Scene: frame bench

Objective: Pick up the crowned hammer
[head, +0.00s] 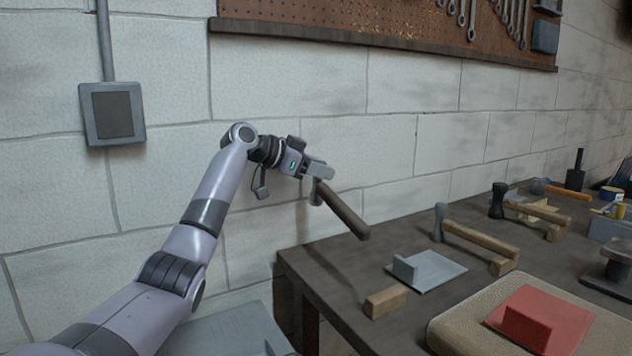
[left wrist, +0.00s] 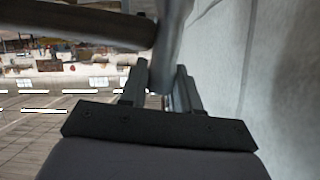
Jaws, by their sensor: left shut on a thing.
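My left gripper (head: 320,170) is shut on a hammer (head: 343,211) with a dark metal head and a brown wooden handle. It holds the hammer in the air by the head end, above the left end of the bench, with the handle slanting down to the right. In the left wrist view the hammer's metal head (left wrist: 173,45) is between the fingers (left wrist: 160,88) and the handle runs left. I cannot see whether its face is crowned. Two similar hammers (head: 478,237) (head: 530,211) lie on the bench, their handles by wooden blocks. My right gripper is not in view.
The dark bench (head: 340,277) carries a wooden block (head: 386,302), a grey plate with an upright piece (head: 428,270), and a red angled piece (head: 530,322) on a beige pad (head: 460,326). A block wall stands close behind my gripper. A pegboard (head: 380,18) hangs above.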

